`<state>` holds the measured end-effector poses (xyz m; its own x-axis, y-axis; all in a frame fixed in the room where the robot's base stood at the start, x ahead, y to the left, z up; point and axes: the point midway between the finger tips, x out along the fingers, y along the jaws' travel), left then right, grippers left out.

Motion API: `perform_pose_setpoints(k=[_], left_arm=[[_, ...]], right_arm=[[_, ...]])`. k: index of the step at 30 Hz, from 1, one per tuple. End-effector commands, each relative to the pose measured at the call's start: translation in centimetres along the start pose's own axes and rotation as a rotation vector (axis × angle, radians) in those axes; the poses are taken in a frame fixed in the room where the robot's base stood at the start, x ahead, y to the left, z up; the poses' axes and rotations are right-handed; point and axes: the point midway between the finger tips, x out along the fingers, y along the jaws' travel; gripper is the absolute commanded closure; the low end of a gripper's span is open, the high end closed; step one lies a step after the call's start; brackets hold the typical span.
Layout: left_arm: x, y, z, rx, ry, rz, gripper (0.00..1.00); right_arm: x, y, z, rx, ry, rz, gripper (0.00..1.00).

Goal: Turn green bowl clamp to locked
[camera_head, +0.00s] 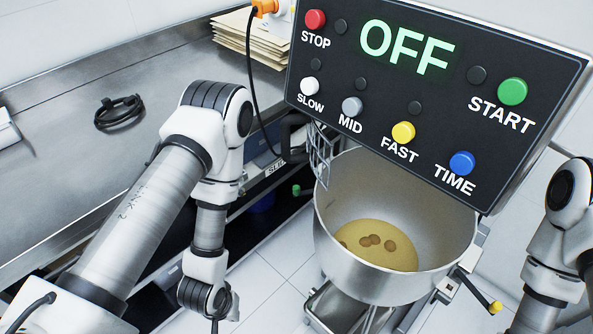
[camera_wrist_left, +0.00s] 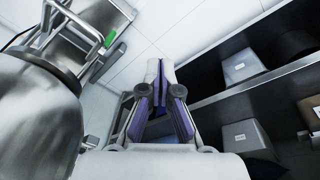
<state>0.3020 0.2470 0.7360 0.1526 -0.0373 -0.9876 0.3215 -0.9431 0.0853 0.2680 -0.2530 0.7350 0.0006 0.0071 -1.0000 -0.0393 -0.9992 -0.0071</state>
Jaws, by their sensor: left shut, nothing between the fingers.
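The green-tipped clamp handle (camera_head: 297,190) shows at the left side of the steel mixer bowl (camera_head: 335,245). In the left wrist view its green grip (camera_wrist_left: 110,39) is at the upper left, on a metal bar beside the curved bowl (camera_wrist_left: 40,115). Whether it is locked is unclear. My left gripper (camera_wrist_left: 161,72) is shut and empty, to the right of the green grip and apart from it. In the head view the left arm hangs left of the bowl and its gripper is mostly cut off at the bottom edge. My right arm is at the right edge; its gripper is out of frame.
The control panel (camera_head: 430,90) reads OFF above the bowl. A yellow-tipped lever (camera_head: 495,307) sticks out at the bowl's right. A steel counter (camera_head: 60,190) lies at left. Shelves with grey boxes (camera_wrist_left: 240,66) stand right of the left gripper. Tiled floor (camera_wrist_left: 140,45) is clear between.

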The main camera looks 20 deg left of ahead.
Motion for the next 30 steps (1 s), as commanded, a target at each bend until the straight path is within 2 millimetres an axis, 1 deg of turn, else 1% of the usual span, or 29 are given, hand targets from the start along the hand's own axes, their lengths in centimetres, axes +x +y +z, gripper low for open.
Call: perform_pose_setpoints(k=[3, 5, 6, 8, 9, 11, 12, 14, 15, 17, 18, 21, 23, 24, 26, 30], left_arm=[[0.6, 2.7, -4.3, -0.223, 0.151, 0.149, 1.0], [1.9, 4.1, -7.2, -0.351, 0.232, 0.261, 1.0], [2.4, 5.1, -9.3, -0.434, 0.283, 0.348, 1.0], [3.1, 6.5, -12.6, -0.555, 0.355, 0.494, 1.0], [3.2, 7.2, -14.6, -0.622, 0.392, 0.588, 1.0], [3.3, 8.0, -17.3, -0.703, 0.438, 0.723, 1.0], [3.2, 8.4, -19.1, -0.748, 0.465, 0.814, 1.0], [3.2, 8.7, -21.5, -0.8, 0.503, 0.947, 1.0], [3.2, 8.8, -23.0, -0.824, 0.528, 1.032, 1.0], [3.3, 8.6, -25.0, -0.835, 0.573, 1.144, 1.0], [3.5, 8.2, -26.1, -0.829, 0.605, 1.196, 1.0], [3.9, 7.3, -28.0, -0.823, 0.666, 1.257, 1.0], [3.9, 6.9, -28.6, -0.827, 0.689, 1.274, 1.0], [3.7, 6.8, -28.8, -0.827, 0.698, 1.282, 1.0], [3.4, 6.8, -29.0, -0.825, 0.704, 1.288, 1.0], [3.0, 7.3, -29.8, -0.819, 0.707, 1.288, 1.0]], right_arm=[[0.4, 0.0, 0.0, 0.0, 0.0, 0.0, 0.51], [2.2, 0.0, 0.0, 0.0, 0.001, 0.0, 0.51], [3.5, 0.0, 0.0, 0.0, 0.001, 0.0, 0.51], [6.0, 0.0, 0.0, 0.0, 0.0, 0.0, 0.51], [7.4, 0.1, 0.0, 0.0, -0.001, 0.0, 0.51], [9.7, 0.1, 0.0, 0.0, -0.001, 0.0, 0.51], [11.2, 0.1, 0.0, 0.0, 0.0, 0.0, 0.51], [13.9, 0.1, 0.0, 0.0, 0.0, 0.0, 0.51], [15.9, 0.1, 0.0, 0.0, 0.0, 0.0, 0.51], [19.1, 0.1, 0.0, 0.0, 0.0, 0.0, 0.51], [21.0, 0.1, 0.0, 0.0, -0.001, 0.0, 0.51], [24.6, 0.2, 0.0, 0.0, -0.001, 0.0, 0.51], [25.7, 0.2, 0.0, 0.0, -0.001, 0.0, 0.51], [26.1, 0.2, 0.0, 0.0, 0.0, 0.0, 0.51], [26.2, 0.2, 0.0, 0.0, 0.0, 0.0, 0.51], [25.8, 0.2, 0.0, 0.0, 0.001, 0.0, 0.51]])
